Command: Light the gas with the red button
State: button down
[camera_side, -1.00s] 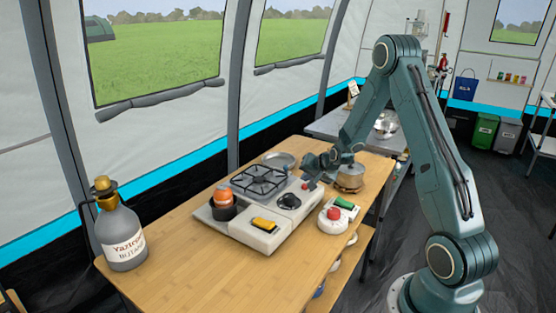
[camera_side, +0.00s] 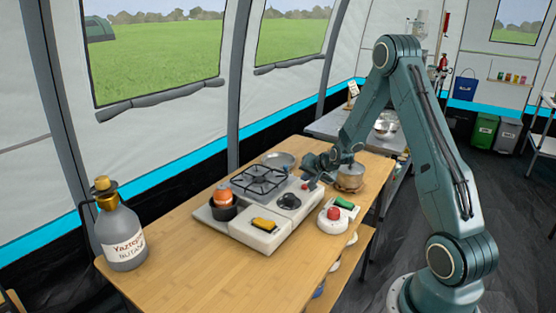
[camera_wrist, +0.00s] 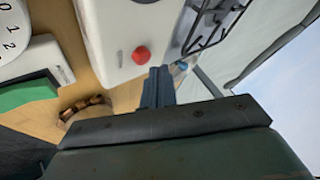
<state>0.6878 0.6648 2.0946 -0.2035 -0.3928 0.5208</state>
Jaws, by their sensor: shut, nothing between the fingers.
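The white gas stove (camera_side: 228,220) stands on the wooden table with a black burner grate (camera_side: 260,179) on its far part. Its red button (camera_side: 306,185) sits near the stove's right end; it also shows in the wrist view (camera_wrist: 141,55), round and red on the white top. My gripper (camera_side: 310,178) is just above or beside the button. In the wrist view my gripper (camera_wrist: 159,72) has its fingers together and empty, with the tips a little to the right of the button. I cannot tell whether they touch it. No flame shows at the burner.
A metal pot (camera_side: 350,177) stands close right of my gripper. A timer with a red knob (camera_side: 333,220) and a green-topped box (camera_side: 345,205) are in front. A butane bottle (camera_side: 122,235) stands at the table's left end.

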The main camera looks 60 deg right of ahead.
jog(key=shift+f, duration=1)
dwell(1.8)
jog(key=shift+r, duration=0.95)
jog(key=shift+r, duration=2.55)
